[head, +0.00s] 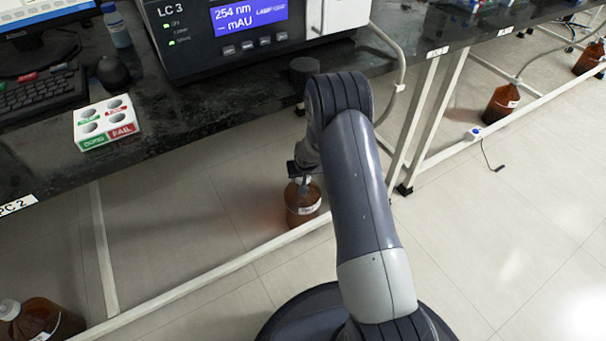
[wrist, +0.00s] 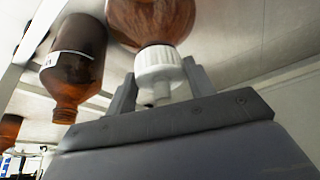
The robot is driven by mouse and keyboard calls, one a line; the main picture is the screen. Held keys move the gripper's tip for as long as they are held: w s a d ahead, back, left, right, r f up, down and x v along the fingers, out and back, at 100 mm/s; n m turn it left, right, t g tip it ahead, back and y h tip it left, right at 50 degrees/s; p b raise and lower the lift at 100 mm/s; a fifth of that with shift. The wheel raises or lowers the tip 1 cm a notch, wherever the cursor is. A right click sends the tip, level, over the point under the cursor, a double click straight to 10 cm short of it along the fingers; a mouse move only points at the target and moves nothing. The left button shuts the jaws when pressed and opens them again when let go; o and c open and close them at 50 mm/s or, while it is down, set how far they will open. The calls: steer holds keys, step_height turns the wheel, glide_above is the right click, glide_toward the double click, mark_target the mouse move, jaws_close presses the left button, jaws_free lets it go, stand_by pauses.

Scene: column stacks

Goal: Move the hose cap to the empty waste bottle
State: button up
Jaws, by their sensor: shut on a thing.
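My gripper (wrist: 160,76) is shut on the white hose cap (wrist: 158,62), one finger on each side. The cap has ridges and a short nozzle. It is at the neck of a brown bottle (wrist: 150,18) and seems to touch it; whether it is seated I cannot tell. A second brown bottle (wrist: 76,62) with a white label stands beside it, its neck bare. In the head view my gripper (head: 303,182) is low beside the bench, right above a brown bottle (head: 302,207) on the floor. The cap is too small to make out there.
The dark bench (head: 185,125) runs above the bottles, with a white frame rail (head: 215,263) at floor level. A brown bottle (head: 40,322) stands at lower left, another (head: 501,103) at right. A small white item (head: 473,134) with a cord lies on the floor. Open floor lies at right.

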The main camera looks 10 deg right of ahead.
steer(key=o, duration=1)
steer(key=shift+o, duration=0.2)
steer(key=p+v, duration=0.4)
steer(key=v, duration=0.6)
steer(key=shift+s+r, duration=0.15)
steer(key=shift+r, duration=0.25)
steer(key=shift+f, duration=0.1)
steer(key=b+x, duration=0.4)
steer(key=x, duration=0.6)
steer(key=shift+f, duration=0.4)
steer(key=shift+w+r, duration=0.2)
steer(key=shift+r, duration=0.15)
steer(key=shift+r+p, duration=0.15)
steer(key=shift+p, duration=0.25)
steer(key=shift+s, duration=0.1)
